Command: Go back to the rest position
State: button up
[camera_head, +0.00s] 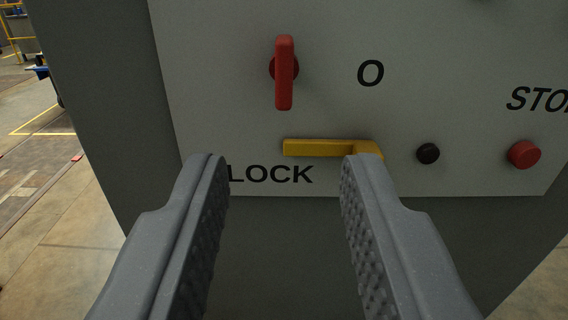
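My gripper (284,170) is open and nothing is between its two grey ridged fingers. It faces a light grey control panel (230,60). A yellow lever handle (315,147) lies level on the panel, just beyond and between the fingertips. Its right end is partly covered by the right finger. A red handle (284,72) stands upright above it. The left fingertip partly covers the word before "LOCK". I cannot tell how far the fingertips are from the panel.
A black button (428,153) and a red button (524,154) sit right of the lever, below "STO", which is cut off at the frame edge. The dark cabinet (100,110) surrounds the panel. Open floor (40,230) with yellow lines shows at the left.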

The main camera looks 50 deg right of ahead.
jog(key=w+a+r+n+t+y+b, duration=0.1)
jog(key=w+a+r+t+y, duration=0.25)
jog(key=r, duration=0.65)
jog(key=w+a+r+n+t+y+b, duration=0.15)
jog(key=a+r+y, duration=0.3)
jog(key=r, duration=0.45)
jog(key=w+a+r+n+t+y, duration=0.25)
jog(key=r+y, duration=0.25)
jog(key=r, duration=0.5)
jog(key=s+a+r+n+g+y+b, duration=0.1)
jog(key=s+a+r+n+y, duration=0.2)
jog(key=s+r, duration=0.65)
jog(key=s+d+r+n+g+h, duration=0.1)
jog(key=s+d+r, duration=0.1)
jog(key=s, duration=0.4)
jog(key=s+d+r+n+g+b, duration=0.1)
jog(key=s+d+r, duration=0.1)
jog(key=s, duration=0.3)
jog(key=shift+s+r+h, duration=0.2)
jog(key=shift+s+h, duration=0.2)
